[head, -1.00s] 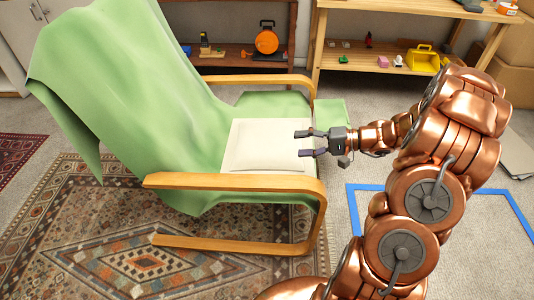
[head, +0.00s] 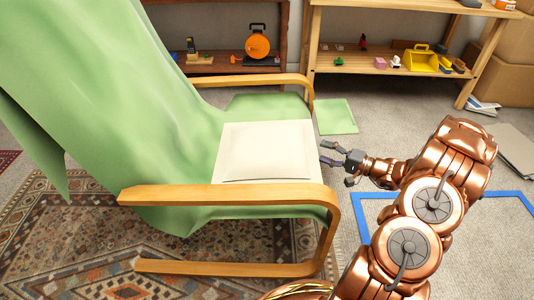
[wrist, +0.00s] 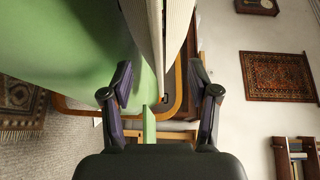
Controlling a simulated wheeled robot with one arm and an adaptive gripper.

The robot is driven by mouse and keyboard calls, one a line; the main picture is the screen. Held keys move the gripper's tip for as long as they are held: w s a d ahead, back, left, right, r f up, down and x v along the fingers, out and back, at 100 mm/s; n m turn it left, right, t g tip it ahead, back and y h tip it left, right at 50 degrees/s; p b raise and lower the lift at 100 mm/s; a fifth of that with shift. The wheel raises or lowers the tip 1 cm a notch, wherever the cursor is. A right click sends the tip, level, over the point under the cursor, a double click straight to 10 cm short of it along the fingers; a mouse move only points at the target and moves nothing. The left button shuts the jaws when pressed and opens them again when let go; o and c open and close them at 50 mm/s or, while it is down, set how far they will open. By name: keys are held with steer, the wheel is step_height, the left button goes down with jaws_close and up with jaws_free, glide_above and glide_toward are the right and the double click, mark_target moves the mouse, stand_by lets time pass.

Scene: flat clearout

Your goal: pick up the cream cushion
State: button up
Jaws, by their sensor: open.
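The cream cushion (head: 266,150) lies on the seat of an armchair draped with a green cloth (head: 110,90). My gripper (head: 327,153) is open and empty, just right of the cushion's right edge, with its fingers pointing towards it. In the wrist view the cushion (wrist: 172,30) shows as a pale upright band at the top, ahead of and between the two spread fingers (wrist: 160,78). The cushion looks apart from the fingers; the exact gap is hard to judge.
The chair's near wooden armrest (head: 230,196) runs in front of the seat, and the far armrest (head: 250,80) behind it. A wooden shelf (head: 390,70) with toys stands at the back. Blue tape (head: 450,196) marks the floor at right.

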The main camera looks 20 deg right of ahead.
mark_target(313, 148)
steer(key=b+x, duration=0.2)
steer(key=x, duration=0.2)
steer(key=shift+w+a+f, duration=0.1)
steer(key=shift+a+f, duration=0.05)
steer(key=shift+a, duration=0.05)
steer(key=shift+w+a, duration=0.15)
steer(key=shift+w, duration=0.1)
jaws_close()
stand_by(0.4)
